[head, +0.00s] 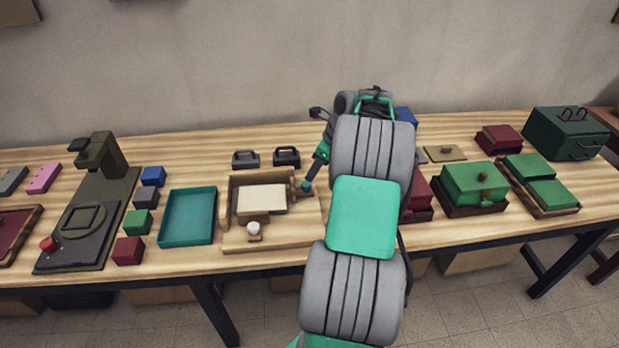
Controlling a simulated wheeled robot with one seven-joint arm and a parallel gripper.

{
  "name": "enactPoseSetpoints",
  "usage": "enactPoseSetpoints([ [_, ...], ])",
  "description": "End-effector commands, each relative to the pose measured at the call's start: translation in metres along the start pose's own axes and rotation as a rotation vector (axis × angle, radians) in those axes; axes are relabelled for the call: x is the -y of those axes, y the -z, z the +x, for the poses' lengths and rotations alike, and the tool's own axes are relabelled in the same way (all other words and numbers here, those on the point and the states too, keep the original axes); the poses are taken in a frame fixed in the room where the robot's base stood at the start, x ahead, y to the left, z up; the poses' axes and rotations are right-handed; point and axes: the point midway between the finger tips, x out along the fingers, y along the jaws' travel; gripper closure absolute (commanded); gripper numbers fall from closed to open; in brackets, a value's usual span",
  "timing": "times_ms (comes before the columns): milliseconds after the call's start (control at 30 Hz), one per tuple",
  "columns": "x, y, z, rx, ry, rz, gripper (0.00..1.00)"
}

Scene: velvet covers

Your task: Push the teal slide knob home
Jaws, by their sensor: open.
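The teal slide knob (307,186) is a small round knob at the right side of a wooden fixture (238,238). The fixture has raised walls, a pale cream panel (262,199) and a white round knob (253,228) at its front. My gripper (312,172) points down and left, with its tip just above and beside the teal knob. It is open and appears empty. I cannot tell whether it touches the knob. My arm hides the fixture's right surroundings, and the fingertips are small and dark.
A teal tray (187,217) stands left of the fixture, with several coloured blocks beyond it. Two dark handled pieces (286,157) sit behind the fixture. A green lidded box (475,188) stands right of my arm. Bare table shows in front of the fixture.

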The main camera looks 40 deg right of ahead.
Motion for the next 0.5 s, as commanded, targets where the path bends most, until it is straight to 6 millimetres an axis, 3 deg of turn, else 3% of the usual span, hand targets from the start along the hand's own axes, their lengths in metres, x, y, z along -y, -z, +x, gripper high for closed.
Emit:
enactPoseSetpoints([
  [167, 0.006, 0.006, 0.017, 0.006, -0.001, 0.059, 0.48],
  [500, 0.006, 0.005, 0.073, 0.005, 0.001, 0.056, 0.48],
])
